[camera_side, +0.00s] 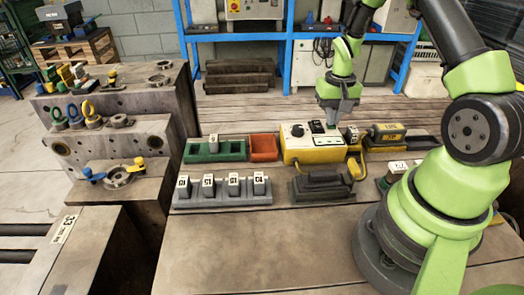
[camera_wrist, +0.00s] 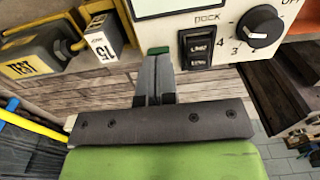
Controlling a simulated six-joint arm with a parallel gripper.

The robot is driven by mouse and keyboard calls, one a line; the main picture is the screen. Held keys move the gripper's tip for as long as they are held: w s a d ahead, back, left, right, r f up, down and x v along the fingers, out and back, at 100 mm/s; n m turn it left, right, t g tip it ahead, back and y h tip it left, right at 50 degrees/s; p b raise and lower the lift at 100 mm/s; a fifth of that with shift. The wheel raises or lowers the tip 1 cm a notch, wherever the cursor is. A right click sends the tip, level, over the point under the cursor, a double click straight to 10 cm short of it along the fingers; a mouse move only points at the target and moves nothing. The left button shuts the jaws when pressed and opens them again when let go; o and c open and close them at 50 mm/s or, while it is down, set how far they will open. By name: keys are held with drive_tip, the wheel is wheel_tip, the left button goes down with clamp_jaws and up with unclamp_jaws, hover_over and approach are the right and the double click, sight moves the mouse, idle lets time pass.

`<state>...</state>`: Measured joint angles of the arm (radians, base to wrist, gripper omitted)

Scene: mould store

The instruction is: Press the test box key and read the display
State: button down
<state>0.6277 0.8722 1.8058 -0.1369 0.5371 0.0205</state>
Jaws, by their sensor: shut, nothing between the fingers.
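The test box (camera_side: 312,150) is yellow with a white top panel and stands on the bench in the side view. A green key (camera_wrist: 158,50) shows at my fingertips. My gripper (camera_side: 332,124) is shut and empty, pointing down over the panel's right part; its fingers (camera_wrist: 157,62) overlap the key's near edge in the wrist view. I cannot tell whether they touch or press it.
A black dial (camera_wrist: 260,27) and dark rocker switch (camera_wrist: 199,47) sit beside the key. A yellow-and-grey tester (camera_side: 386,133) and a numbered block (camera_wrist: 102,40) stand close on the other side. A red-orange bin (camera_side: 263,148) is left of the box. The front bench (camera_side: 260,245) is clear.

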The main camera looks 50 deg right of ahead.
drive_tip(key=shift+f, duration=0.25)
drive_tip(key=shift+r, duration=3.5)
wheel_tip(320, 180, up, 9)
drive_tip(key=n+t, duration=0.1)
drive_tip(key=t, duration=0.1)
hover_over(316, 138)
drive_tip(key=s+a+r+n+t, duration=0.1)
drive_tip(key=s+a+r+t, duration=0.1)
drive_tip(key=a+r, duration=0.35)
drive_tip(key=s+a+r+n+t+y, duration=0.2)
drive_tip(key=s+a+r+n+t, duration=0.1)
drive_tip(key=s+a, duration=0.6)
drive_tip(key=shift+s+a+r, duration=0.35)
drive_tip(key=shift+s+r, duration=0.15)
drive_tip(key=shift+s, duration=0.2)
